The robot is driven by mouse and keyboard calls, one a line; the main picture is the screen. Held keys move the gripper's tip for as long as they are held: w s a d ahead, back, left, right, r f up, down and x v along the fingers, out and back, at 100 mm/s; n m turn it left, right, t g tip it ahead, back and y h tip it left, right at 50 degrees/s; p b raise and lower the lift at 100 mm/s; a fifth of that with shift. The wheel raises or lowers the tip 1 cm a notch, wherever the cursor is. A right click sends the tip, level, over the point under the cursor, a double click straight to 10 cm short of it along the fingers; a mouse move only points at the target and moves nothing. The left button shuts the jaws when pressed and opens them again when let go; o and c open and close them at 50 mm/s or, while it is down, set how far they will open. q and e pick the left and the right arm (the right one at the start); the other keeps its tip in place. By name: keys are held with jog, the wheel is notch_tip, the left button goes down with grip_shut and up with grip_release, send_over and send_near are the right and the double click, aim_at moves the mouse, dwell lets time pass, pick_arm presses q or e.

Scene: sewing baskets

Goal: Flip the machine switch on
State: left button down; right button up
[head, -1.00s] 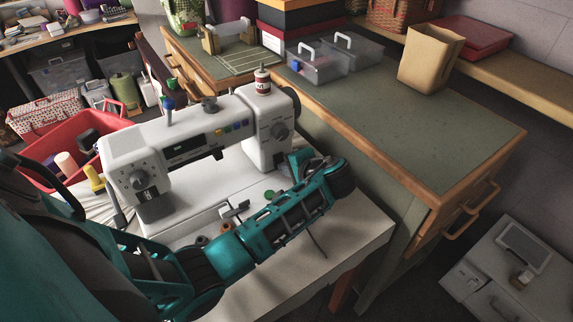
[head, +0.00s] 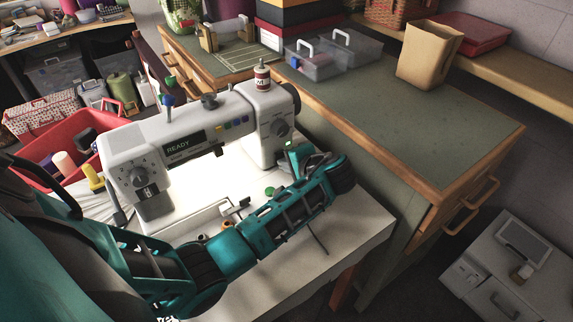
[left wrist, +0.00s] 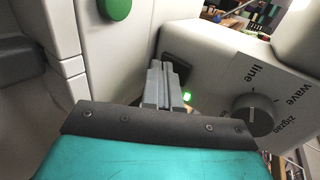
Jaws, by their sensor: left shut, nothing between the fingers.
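The white sewing machine (head: 128,142) stands on a white table. Its display (head: 183,143) reads READY and its work lamp lights the bed brightly. My left arm reaches across the front of the machine, and my left gripper (head: 296,158) is at the base of its right end. In the left wrist view the gripper's fingers (left wrist: 164,86) are shut and empty, right at the dark switch (left wrist: 178,67), which they partly hide. I cannot tell whether they touch it. A small green light (left wrist: 187,96) glows beside the fingertips. My right gripper is not in view.
A dial (left wrist: 253,114) marked line, wave and zigzag is right of the fingers. Spools (head: 228,225) lie on the table behind my forearm. A red basket (head: 40,150) stands left of the machine. A green-topped cabinet (head: 400,120) stands close on the right.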

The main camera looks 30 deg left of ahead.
pick_arm(q)
jog(key=shift+r, duration=0.15)
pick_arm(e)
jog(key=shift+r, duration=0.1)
pick_arm(q)
jog(key=shift+r+p, duration=0.35)
jog(key=shift+r, duration=0.4)
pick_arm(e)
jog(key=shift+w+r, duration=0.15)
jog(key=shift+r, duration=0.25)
